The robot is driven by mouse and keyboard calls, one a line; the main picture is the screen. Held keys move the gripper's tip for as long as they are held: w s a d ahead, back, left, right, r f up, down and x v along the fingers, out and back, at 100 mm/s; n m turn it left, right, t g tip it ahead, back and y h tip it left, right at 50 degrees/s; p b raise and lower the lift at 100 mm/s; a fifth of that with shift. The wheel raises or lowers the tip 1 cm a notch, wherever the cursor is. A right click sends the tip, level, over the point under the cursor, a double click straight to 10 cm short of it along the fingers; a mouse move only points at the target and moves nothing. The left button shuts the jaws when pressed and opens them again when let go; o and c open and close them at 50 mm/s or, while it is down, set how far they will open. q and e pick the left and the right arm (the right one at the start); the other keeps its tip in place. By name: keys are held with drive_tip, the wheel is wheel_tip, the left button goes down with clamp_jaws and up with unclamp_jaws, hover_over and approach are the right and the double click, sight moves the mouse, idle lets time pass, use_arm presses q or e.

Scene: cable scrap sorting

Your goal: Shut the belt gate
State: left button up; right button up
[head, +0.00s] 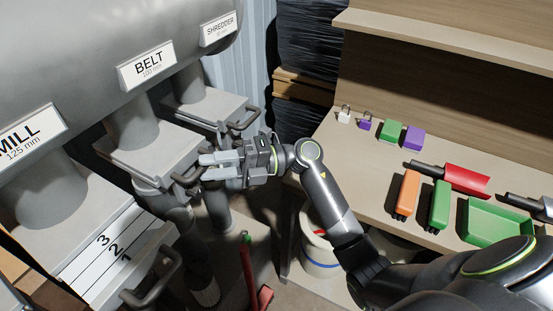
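The belt gate (143,158) is the grey slide housing under the BELT sign (147,66), in the middle of three. No numbered scale shows on it, and its plate looks pushed in. Its dark handle (181,181) sticks out at the front right. My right gripper (201,167) is at this handle, its two pale fingers apart with a gap between them. The fingertips are right beside the handle and partly hide it; I cannot tell whether they touch it. My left gripper is not in view.
The mill gate (109,252) at lower left is pulled out, showing a numbered scale. The shredder gate's handle (244,120) is close behind my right gripper. A workbench (385,150) at right holds padlocks, coloured blocks, a red scoop (459,180) and a green tray (497,220). A white bucket (318,255) stands below.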

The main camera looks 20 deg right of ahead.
drive_tip(key=s+d+f+b, duration=0.1)
drive_tip(key=d+f+b, duration=0.1)
drive_tip(key=d, duration=1.2)
drive_tip(key=shift+s+d+b, duration=0.2)
drive_tip(key=shift+s+b, duration=0.1)
drive_tip(key=shift+b, duration=0.45)
